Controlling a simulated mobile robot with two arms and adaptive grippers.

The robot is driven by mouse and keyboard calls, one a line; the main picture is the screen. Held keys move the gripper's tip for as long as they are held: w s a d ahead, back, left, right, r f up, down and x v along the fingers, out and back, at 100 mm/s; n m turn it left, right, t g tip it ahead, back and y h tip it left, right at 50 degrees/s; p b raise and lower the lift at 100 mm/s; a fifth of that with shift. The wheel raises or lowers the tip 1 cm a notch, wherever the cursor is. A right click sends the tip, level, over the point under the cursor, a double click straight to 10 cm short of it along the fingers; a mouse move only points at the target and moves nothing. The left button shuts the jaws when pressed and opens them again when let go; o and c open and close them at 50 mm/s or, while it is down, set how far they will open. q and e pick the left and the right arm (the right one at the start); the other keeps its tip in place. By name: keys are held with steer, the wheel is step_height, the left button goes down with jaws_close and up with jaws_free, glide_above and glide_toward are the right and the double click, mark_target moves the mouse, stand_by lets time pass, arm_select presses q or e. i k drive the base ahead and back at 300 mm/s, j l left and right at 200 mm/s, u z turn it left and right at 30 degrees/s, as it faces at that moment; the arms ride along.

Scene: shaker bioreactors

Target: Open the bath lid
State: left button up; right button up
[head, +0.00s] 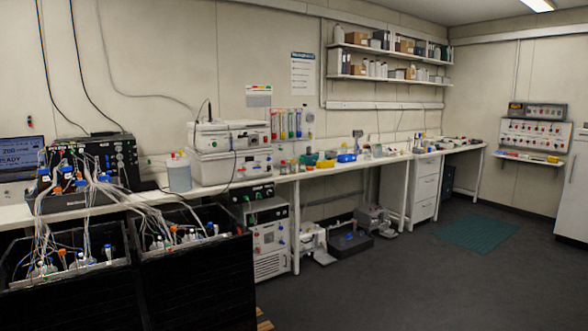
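On the bench along the left wall stand two stacked white instruments. The upper box (230,136) has a front panel at its right, and the lower box (232,165) sits beneath it. Both look closed on top. I cannot tell for certain which thing is the bath; no open lid shows on either box. Neither of my grippers is in view.
Two black tubs (65,290) with bottles and tubing stand front left, below a black controller (90,165). A translucent container (178,173) stands left of the white boxes. Small coloured items crowd the bench (330,168) to the right.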

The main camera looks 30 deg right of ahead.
mark_target(243, 124)
steer(key=i+l+z, duration=1.05)
steer(key=i, duration=0.15)
steer(key=i+z, duration=0.5)
steer(key=i, duration=1.3)
steer(key=i+u, duration=0.35)
steer(key=i+l+u, duration=0.1)
steer(key=i+u, duration=0.25)
steer(key=i+l+u, duration=0.2)
steer(key=u, duration=0.15)
steer(key=i, duration=0.1)
